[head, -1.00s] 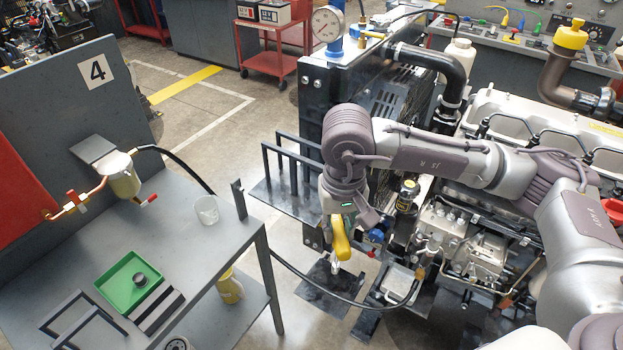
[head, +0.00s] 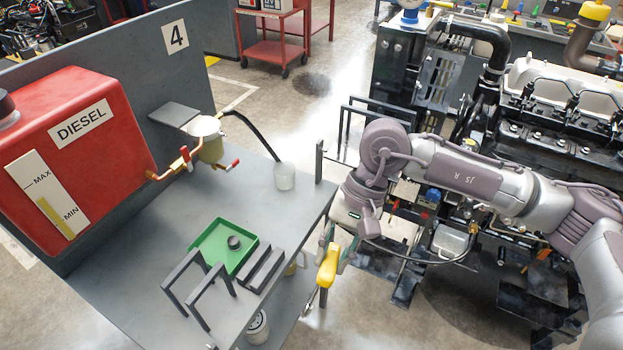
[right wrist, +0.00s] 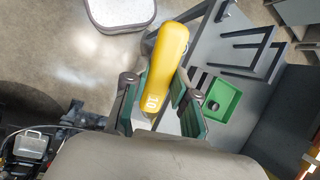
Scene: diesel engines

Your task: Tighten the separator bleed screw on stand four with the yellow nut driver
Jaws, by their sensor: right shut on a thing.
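My right gripper (head: 333,258) is shut on the yellow nut driver (head: 327,266) beside the right edge of the stand four bench, with the driver's metal shaft pointing down. In the right wrist view the yellow handle (right wrist: 165,68) sits between the green-padded fingers. The separator (head: 209,138) hangs under a bracket on the panel marked 4 (head: 175,37). It has a brass fitting with a red lever on its left and another red-handled part (head: 229,166) low on its right. The bleed screw itself is too small to tell. My left gripper is not in view.
A red diesel tank (head: 75,150) stands left of the separator. The bench top (head: 165,235) carries a green tray (head: 212,243) with a dark cap, dark racks (head: 205,290) and a clear cup (head: 284,177) under the black hose. An engine (head: 560,110) stands at right.

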